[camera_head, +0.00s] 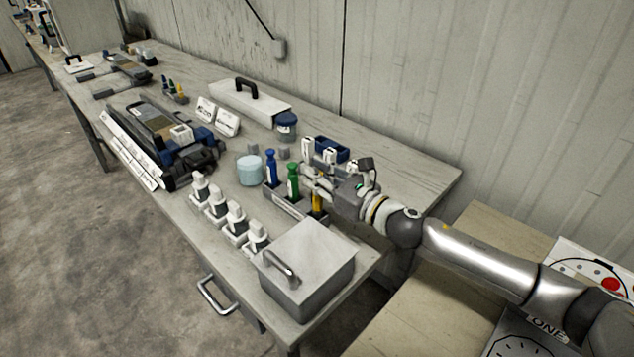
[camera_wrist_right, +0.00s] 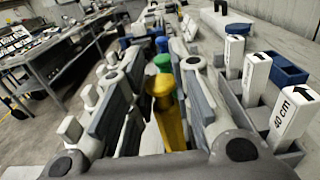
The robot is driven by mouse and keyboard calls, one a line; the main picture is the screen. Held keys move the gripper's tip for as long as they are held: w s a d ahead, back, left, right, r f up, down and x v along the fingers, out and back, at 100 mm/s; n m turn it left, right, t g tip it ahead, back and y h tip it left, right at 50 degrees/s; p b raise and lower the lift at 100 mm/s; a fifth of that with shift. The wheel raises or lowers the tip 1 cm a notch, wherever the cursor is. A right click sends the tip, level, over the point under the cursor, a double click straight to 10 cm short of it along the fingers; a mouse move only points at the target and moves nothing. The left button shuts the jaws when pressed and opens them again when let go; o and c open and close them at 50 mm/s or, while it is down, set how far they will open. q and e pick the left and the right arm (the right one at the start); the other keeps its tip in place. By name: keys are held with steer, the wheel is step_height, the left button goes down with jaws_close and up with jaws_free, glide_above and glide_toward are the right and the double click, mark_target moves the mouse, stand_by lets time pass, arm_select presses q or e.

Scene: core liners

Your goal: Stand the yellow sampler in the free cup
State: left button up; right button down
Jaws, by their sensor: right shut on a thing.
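The yellow sampler (camera_head: 317,205) is upright between the fingers of my right gripper (camera_head: 318,184), at the near right end of a grey rack (camera_head: 284,206). It also shows between the finger pads in the right wrist view (camera_wrist_right: 168,112). Its lower end is hard to see, so I cannot tell whether it is inside a cup or just above one. A blue sampler (camera_head: 271,168) and a green sampler (camera_head: 293,181) stand in the rack to its left. My left gripper is not in view.
A grey lidded box (camera_head: 308,272) stands close in front of the rack. Several white-capped bottles (camera_head: 235,218) line the table's front edge. A light blue jar (camera_head: 249,171) is left of the rack. White labelled blocks (camera_wrist_right: 291,110) and a blue bin (camera_wrist_right: 286,70) are beside the gripper.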

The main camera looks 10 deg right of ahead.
steer(key=shift+f, duration=0.8)
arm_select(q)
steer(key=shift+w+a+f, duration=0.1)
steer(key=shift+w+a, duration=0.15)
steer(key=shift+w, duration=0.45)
arm_select(e)
steer(key=shift+f, duration=0.15)
steer(key=c, duration=1.3)
jaws_free()
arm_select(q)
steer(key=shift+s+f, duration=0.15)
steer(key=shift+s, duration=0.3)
arm_select(e)
steer(key=shift+d+r, duration=0.1)
steer(key=shift+r, duration=0.1)
arm_select(q)
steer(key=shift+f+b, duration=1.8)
steer(key=shift+b, duration=0.15)
arm_select(e)
steer(key=v, duration=1.2)
